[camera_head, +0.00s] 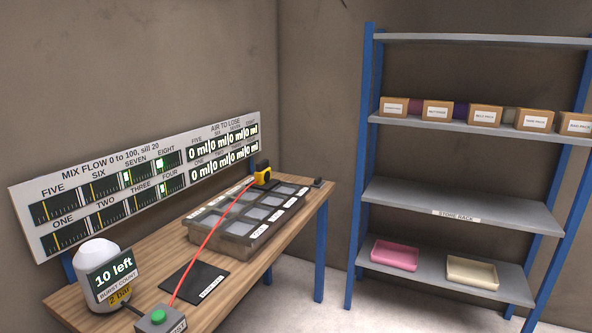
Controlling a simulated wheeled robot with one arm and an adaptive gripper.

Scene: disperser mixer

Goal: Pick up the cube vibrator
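A small yellow and black device (263,174), which looks like the cube vibrator, sits at the far end of a grey multi-cell mould tray (238,229). A red line (214,232) runs from it to a grey box with a green button (158,317) at the front of the bench. I cannot tell whether the device rests on the tray rim or on the bench behind it. My gripper is not in view.
A white bottle-shaped unit (99,272) reading "10 left" stands at the bench's (75,299) front left. A black plate (196,281) lies before the tray. A display board (140,185) backs the bench. A shelf rack (455,205) with boxes and trays stands right.

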